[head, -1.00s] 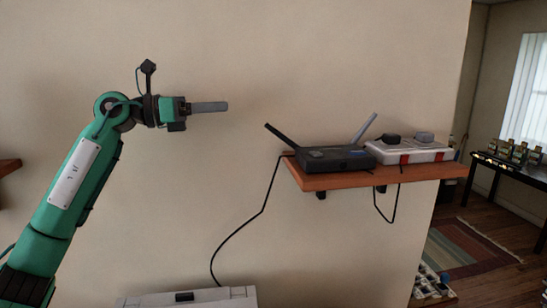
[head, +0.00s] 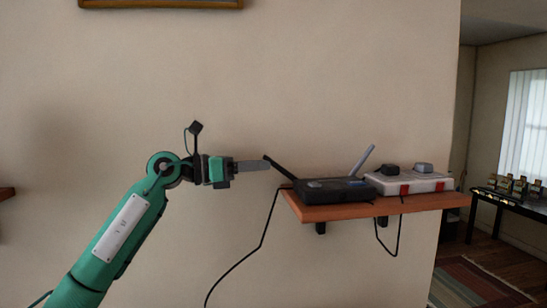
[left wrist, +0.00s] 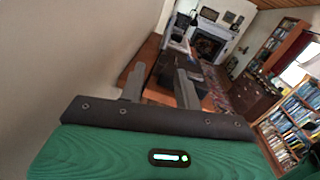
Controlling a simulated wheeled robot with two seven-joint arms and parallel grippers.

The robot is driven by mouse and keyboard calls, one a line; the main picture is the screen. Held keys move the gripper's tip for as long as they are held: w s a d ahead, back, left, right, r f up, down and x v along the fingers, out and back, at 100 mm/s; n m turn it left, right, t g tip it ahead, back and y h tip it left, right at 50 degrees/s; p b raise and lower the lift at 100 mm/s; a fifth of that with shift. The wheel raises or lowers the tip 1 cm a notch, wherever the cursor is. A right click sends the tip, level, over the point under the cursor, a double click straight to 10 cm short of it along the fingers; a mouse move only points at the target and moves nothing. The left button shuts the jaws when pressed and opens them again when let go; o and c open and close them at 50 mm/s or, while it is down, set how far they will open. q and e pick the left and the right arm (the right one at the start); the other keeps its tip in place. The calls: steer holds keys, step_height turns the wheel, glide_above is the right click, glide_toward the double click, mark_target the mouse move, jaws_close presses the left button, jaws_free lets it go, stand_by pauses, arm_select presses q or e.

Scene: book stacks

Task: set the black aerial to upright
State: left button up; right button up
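The black aerial (head: 280,168) is on the left end of a black router (head: 335,190) and leans up to the left. A grey aerial (head: 362,160) on the router's right leans up to the right. My left gripper (head: 268,165) points right, with its fingertips at the black aerial's upper end in the head view; contact cannot be told. In the left wrist view my left gripper (left wrist: 160,68) has its two fingers apart, with dark router parts beyond them. I cannot make out the black aerial there. My right gripper is out of view.
The router stands on a wooden wall shelf (head: 345,211). A white power strip (head: 408,183) with plugs is beside it on the right. A black cable (head: 262,240) hangs from the shelf's left. A framed item (head: 160,3) hangs at the top.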

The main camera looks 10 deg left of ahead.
mark_target(273, 164)
arm_select(q)
steer(key=shift+p+x, duration=0.55)
steer(key=shift+x, duration=1.7)
steer(key=shift+c, duration=0.2)
jaws_close()
